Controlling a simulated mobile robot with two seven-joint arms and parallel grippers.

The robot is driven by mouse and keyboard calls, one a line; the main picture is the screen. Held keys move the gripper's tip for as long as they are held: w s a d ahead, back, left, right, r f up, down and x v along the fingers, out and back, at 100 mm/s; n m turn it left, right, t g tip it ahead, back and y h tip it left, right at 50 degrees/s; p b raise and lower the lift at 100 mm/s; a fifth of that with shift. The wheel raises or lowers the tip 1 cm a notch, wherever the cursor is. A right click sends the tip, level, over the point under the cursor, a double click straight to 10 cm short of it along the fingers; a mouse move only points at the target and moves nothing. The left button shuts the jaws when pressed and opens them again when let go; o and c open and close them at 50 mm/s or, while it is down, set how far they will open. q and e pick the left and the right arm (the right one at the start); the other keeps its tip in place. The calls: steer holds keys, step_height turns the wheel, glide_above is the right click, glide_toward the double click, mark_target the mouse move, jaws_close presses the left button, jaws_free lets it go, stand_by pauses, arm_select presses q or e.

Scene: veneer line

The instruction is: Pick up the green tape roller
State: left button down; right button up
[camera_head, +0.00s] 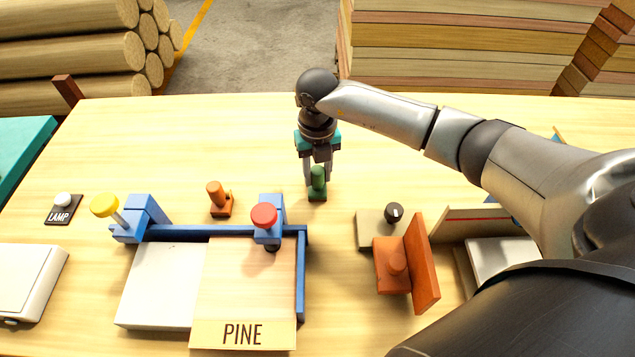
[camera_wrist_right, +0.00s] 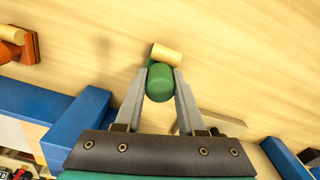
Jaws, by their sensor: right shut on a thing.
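The green tape roller (camera_head: 318,182) stands on the table behind the blue frame, near the middle of the head view. My right gripper (camera_head: 318,177) reaches down over it from above and is shut on its upper part. In the right wrist view the rounded green handle (camera_wrist_right: 160,82) sits between the two fingertips of my right gripper (camera_wrist_right: 160,88), with a pale tan roll (camera_wrist_right: 166,54) just beyond it. Its lower end appears at the table surface; I cannot tell whether it touches. My left gripper is not in view.
A blue frame (camera_head: 195,232) with a yellow knob (camera_head: 105,205) and a red knob (camera_head: 264,215) holds a PINE board (camera_head: 243,334). A small orange roller (camera_head: 219,198) stands left of the green one. An orange block (camera_head: 392,268) stands at the right. The table behind is clear.

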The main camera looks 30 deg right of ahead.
jaws_close()
steer(key=shift+r, duration=0.1)
step_height(320, 180, up, 20)
steer(key=p, duration=0.1)
stand_by(0.8)
